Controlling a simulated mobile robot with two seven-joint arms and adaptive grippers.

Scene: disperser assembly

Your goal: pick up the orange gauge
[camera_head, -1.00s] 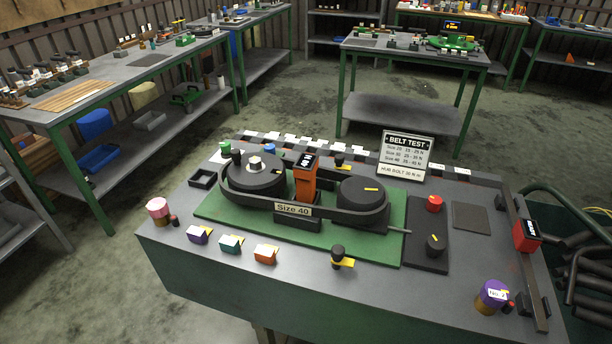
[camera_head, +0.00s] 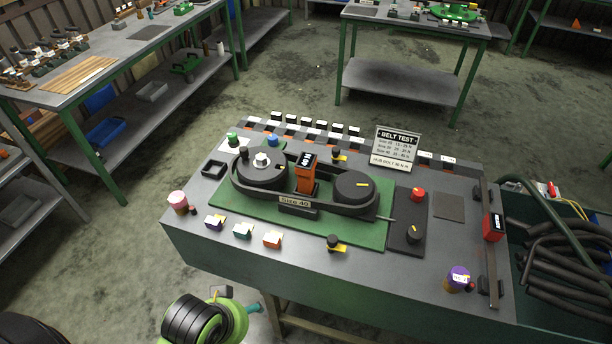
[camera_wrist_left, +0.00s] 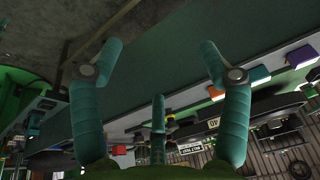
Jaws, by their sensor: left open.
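The orange gauge (camera_head: 306,178) stands upright between the two black pulleys, inside the black belt, with a dark display on top. A "Size 40" label (camera_head: 295,202) is in front of it. My left gripper (camera_wrist_left: 160,64) is open and empty in the left wrist view, its teal fingers spread. In the head view the end of my left arm is at the bottom left, in front of the bench's front edge and well apart from the gauge. I cannot pick out the gauge clearly in the left wrist view.
Purple, teal and orange blocks (camera_head: 272,239) line the bench's front edge. A pink-topped cylinder (camera_head: 178,201) stands at the left. A red gauge (camera_head: 493,226) and a purple cylinder (camera_head: 458,278) are at the right. A "Belt test" sign (camera_head: 395,146) stands behind.

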